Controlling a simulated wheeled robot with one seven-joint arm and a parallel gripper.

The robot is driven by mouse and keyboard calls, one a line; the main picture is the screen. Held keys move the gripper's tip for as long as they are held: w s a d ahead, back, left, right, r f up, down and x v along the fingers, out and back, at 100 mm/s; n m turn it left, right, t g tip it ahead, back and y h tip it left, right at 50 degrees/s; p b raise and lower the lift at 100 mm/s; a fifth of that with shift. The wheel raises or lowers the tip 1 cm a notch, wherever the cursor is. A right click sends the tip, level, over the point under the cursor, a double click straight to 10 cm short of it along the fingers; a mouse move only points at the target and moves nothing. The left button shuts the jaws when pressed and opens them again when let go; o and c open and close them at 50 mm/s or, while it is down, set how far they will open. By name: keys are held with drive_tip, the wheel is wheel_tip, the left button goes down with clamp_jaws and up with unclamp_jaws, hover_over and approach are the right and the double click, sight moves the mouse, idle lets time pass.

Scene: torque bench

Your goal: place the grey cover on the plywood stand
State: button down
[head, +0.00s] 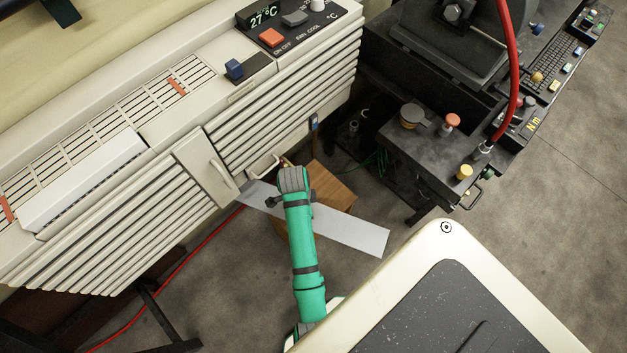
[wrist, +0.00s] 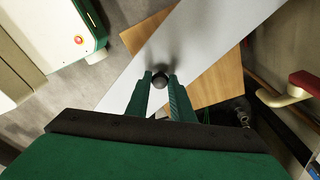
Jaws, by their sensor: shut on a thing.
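The grey cover (head: 345,230) is a long, flat, pale panel with a dark round knob. It lies crosswise over the plywood stand (head: 332,187), with both ends past it. In the wrist view the cover (wrist: 215,28) runs diagonally, and the stand's wood (wrist: 213,72) shows on both sides of it. I cannot tell whether the cover touches the stand or is just above it. My gripper (wrist: 160,82) is shut on the cover's knob, one finger on each side. In the head view my green arm hides the fingers and knob.
A cream slatted heater unit (head: 190,150) with handles stands close at the left. A black torque bench (head: 430,160) with knobs and a red hose (head: 510,60) is at the right. A red cable (head: 180,275) runs along the floor. Open floor (head: 350,270) lies in front of the stand.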

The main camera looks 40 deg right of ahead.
drive_tip(key=w+d+f, duration=0.1)
drive_tip(key=d+f, duration=0.1)
drive_tip(key=w+d+f, duration=0.1)
drive_tip(key=d+f, duration=0.1)
drive_tip(key=w+d+f, duration=0.1)
drive_tip(key=d+f, duration=0.1)
drive_tip(key=shift+f, duration=0.25)
drive_tip(key=f, duration=0.2)
drive_tip(key=shift+d+f, duration=0.25)
drive_tip(key=shift+f, duration=0.45)
drive_tip(key=shift+a+f, duration=0.1)
drive_tip(key=c, duration=1.5)
unclamp_jaws()
drive_tip(key=shift+c, duration=0.2)
wheel_tip(320, 180, up, 12)
drive_tip(key=a, duration=0.1)
drive_tip(key=shift+w, duration=0.4)
drive_tip(key=shift+a, duration=0.2)
